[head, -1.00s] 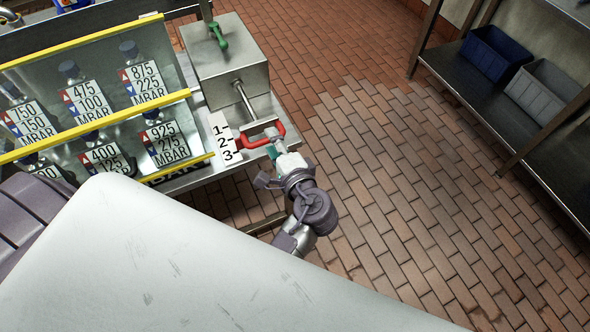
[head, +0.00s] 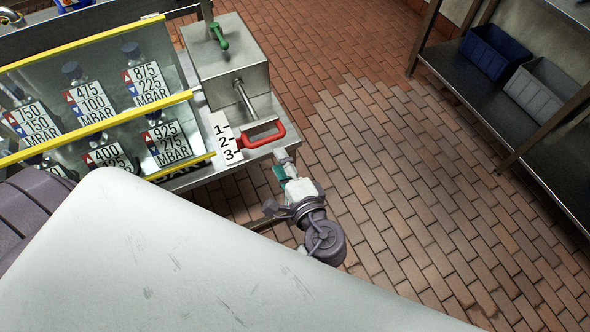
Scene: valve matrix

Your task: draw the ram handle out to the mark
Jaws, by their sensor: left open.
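The red ram handle (head: 264,136) is at the end of a metal rod (head: 244,100) that comes out of the steel box (head: 226,72). Beside it is a white scale plate (head: 225,138) marked 1, 2 and 3. The handle's red pointer end lies between marks 2 and 3, nearer 3. My left gripper (head: 281,163) is just below and to the right of the handle, apart from it, open and empty. My right gripper is not in view.
A green lever (head: 218,36) stands on top of the box. Glass panels with pressure labels and yellow rails (head: 95,127) are at left. A shelf with a blue bin (head: 496,52) and a grey bin (head: 543,90) is at right. The brick floor (head: 400,180) between is clear.

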